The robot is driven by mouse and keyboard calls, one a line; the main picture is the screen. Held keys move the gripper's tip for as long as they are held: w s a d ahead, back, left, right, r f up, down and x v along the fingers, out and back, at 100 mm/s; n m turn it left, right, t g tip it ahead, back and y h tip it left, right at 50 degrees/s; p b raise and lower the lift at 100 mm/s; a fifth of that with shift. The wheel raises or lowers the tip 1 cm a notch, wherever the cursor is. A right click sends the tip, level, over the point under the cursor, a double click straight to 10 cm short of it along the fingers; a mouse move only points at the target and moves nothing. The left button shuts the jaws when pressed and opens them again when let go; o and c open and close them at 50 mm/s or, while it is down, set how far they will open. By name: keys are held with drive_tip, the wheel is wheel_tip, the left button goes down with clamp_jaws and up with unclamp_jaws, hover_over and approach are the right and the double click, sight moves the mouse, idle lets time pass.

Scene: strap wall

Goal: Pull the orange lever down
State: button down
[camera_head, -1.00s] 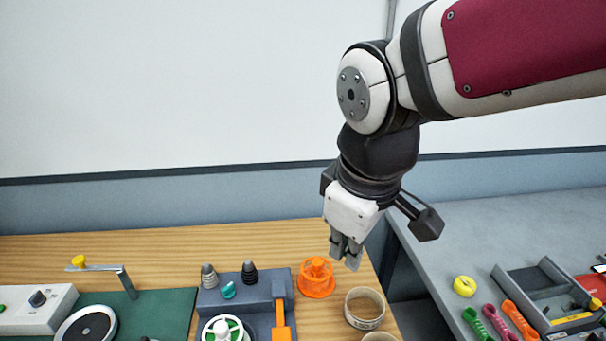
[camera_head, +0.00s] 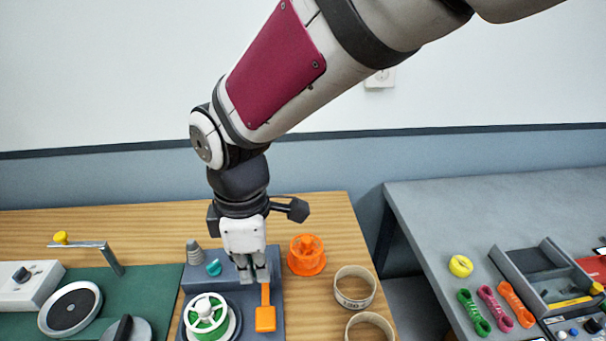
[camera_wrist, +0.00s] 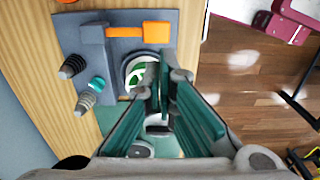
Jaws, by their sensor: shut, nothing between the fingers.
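The orange lever (camera_head: 265,317) is on the right part of the grey-blue machine (camera_head: 232,280), its wide end toward the front. In the wrist view the lever (camera_wrist: 156,32) lies near the top, its arm reaching left to a grey block. My gripper (camera_head: 253,277) is shut and empty, pointing down above the rear of the machine, just behind and left of the lever. In the wrist view the gripper (camera_wrist: 165,80) is apart from the lever. In the head view the fingers hide the dark cone behind them.
A white-and-green wheel (camera_head: 206,313), a grey cone (camera_head: 194,254) and a teal knob (camera_head: 214,268) are left of the lever on the machine. An orange spool (camera_head: 307,256) and two cardboard rings (camera_head: 355,286) stand to the right. A metal crank (camera_head: 112,258) is at left.

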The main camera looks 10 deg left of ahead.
sight(264, 320)
wheel_tip(264, 320, down, 14)
drive_tip(key=shift+p, duration=0.75)
